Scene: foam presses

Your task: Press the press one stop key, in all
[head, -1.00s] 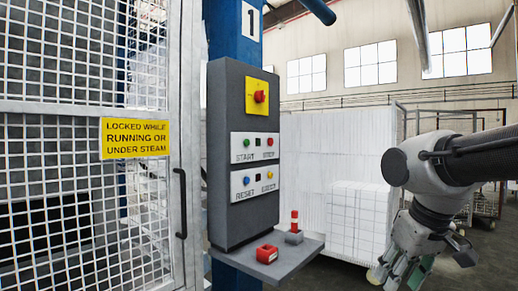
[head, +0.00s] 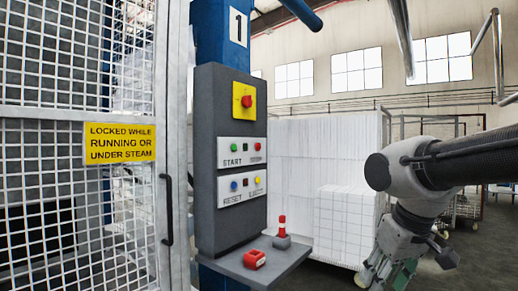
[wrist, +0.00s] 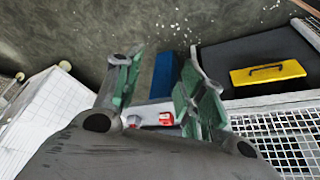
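The press one control box (head: 230,165) is dark grey and hangs on a blue column marked 1. The stop key (head: 257,146) is the small red button on its upper white plate, right of the green start key (head: 234,147). Its label is blurred. My gripper (head: 383,272) hangs low at the right in the head view, well apart from the box and pointing down. In the wrist view its green-padded fingers (wrist: 160,88) are spread with nothing held between them. The box's key face cannot be made out in the wrist view.
A red emergency knob (head: 247,101) sits on yellow above the keys. Blue (head: 234,185) and yellow (head: 257,180) keys sit below. A shelf (head: 285,262) juts out under the box with a red block (head: 254,259) and a red-topped piece (head: 281,229). A mesh gate (head: 75,220) stands left.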

